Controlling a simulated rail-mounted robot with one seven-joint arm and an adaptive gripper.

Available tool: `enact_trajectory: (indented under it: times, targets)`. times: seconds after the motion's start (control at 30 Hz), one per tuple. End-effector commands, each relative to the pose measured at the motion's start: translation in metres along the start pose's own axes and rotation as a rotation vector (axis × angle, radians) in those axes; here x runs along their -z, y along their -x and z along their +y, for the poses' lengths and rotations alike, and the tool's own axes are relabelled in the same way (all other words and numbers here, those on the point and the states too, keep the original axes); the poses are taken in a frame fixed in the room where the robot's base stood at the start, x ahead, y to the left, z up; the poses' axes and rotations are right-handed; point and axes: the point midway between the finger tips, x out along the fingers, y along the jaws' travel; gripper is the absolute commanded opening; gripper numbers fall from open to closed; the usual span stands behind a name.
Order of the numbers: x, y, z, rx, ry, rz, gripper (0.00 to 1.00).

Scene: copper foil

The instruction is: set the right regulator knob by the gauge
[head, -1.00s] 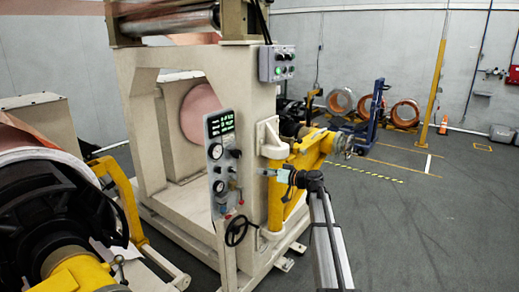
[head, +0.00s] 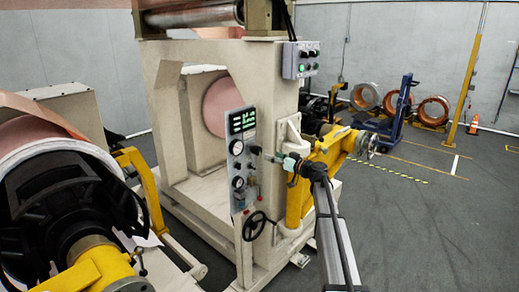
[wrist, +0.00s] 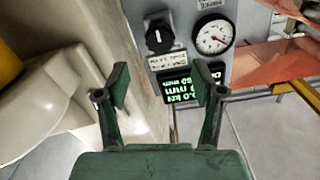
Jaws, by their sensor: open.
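The light grey control panel (head: 241,205) stands on the front of the machine, with two round white gauges and dark knobs. The upper knob (head: 255,149) is right of the upper gauge (head: 237,147). In the wrist view, which is upside down, a black knob (wrist: 159,38) with a white pointer line sits beside a white gauge (wrist: 212,34) with a red needle. The label plate under it is unreadable. My gripper (wrist: 161,82) is open and empty, its fingers apart, with the knob beyond the fingertips. In the head view my gripper (head: 270,157) is just right of the upper knob.
A green-lit display (wrist: 180,87) shows between and behind my fingers. A black handwheel (head: 254,226) is below on the panel. A yellow machine arm (head: 300,190) is close behind and right of my gripper. A button box (head: 300,60) hangs above. Open floor lies to the right.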

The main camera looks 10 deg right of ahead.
Motion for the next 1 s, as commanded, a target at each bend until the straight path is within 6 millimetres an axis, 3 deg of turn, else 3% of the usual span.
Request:
enact_trajectory:
  times: [0.03, 0.2, 0.4, 0.6, 0.9, 0.93, 1.0]
  targets:
    - [0.004, -0.014, 0.001, 0.002, -0.001, 0.0, 0.68]
    - [0.004, -0.046, 0.001, 0.001, -0.002, 0.0, 0.68]
    - [0.003, -0.074, 0.001, 0.001, -0.001, 0.0, 0.68]
    - [0.001, -0.087, 0.0, 0.0, -0.001, 0.0, 0.68]
    - [0.0, -0.088, 0.0, 0.0, -0.001, 0.0, 0.68]
    - [0.0, -0.088, 0.0, 0.0, -0.001, 0.0, 0.64]
    - [0.0, -0.088, 0.0, 0.0, -0.001, 0.0, 0.4]
